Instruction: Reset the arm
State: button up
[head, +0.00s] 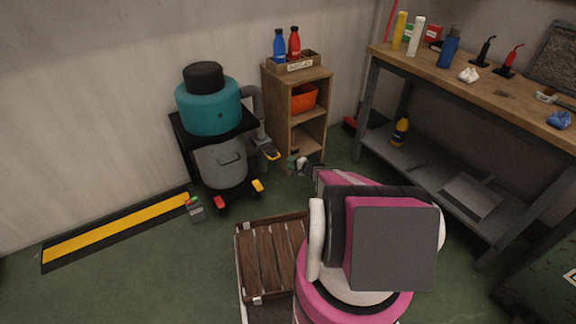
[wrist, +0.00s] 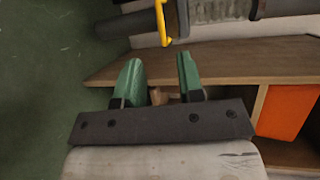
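My gripper (wrist: 160,70) shows in the wrist view with two green fingers standing apart. It is open, and I see nothing held between the fingers. Behind the fingers is a brown wooden board, which looks like part of the small wooden shelf. In the head view my pink and white arm fills the lower middle and hides part of the floor.
The wooden shelf (head: 324,76) holds an orange bin (head: 304,98) and a box of bottles (head: 294,64). A teal-topped vacuum (head: 209,106) stands to its left. A workbench (head: 478,88) is at the right. A wooden crate (head: 266,258) lies beside my arm. Green floor is clear at lower left.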

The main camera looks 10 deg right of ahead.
dwell(0.4)
jog(key=s+a+r+n+g+h, duration=0.1)
jog(key=s+a+r+n+g, duration=0.4)
jog(key=s+r, duration=0.35)
jog(key=s+a+r+n+g+h, duration=0.1)
jog(key=s+a+r+n+g, duration=0.25)
jog(key=s+a+r, duration=0.45)
jog(key=s+d+r+n+g+h, duration=0.1)
jog(key=s+d+r+h, duration=0.1)
jog(key=s+r+h, duration=0.2)
jog(key=s+d+r+n+g+h, duration=0.1)
jog(key=s+d+r+g+h, duration=0.1)
jog(key=s+r, duration=0.8)
jog(key=d+h, duration=0.1)
jog(key=h, duration=0.1)
jog(key=shift+d+h, duration=0.2)
jog(key=shift+h, duration=0.2)
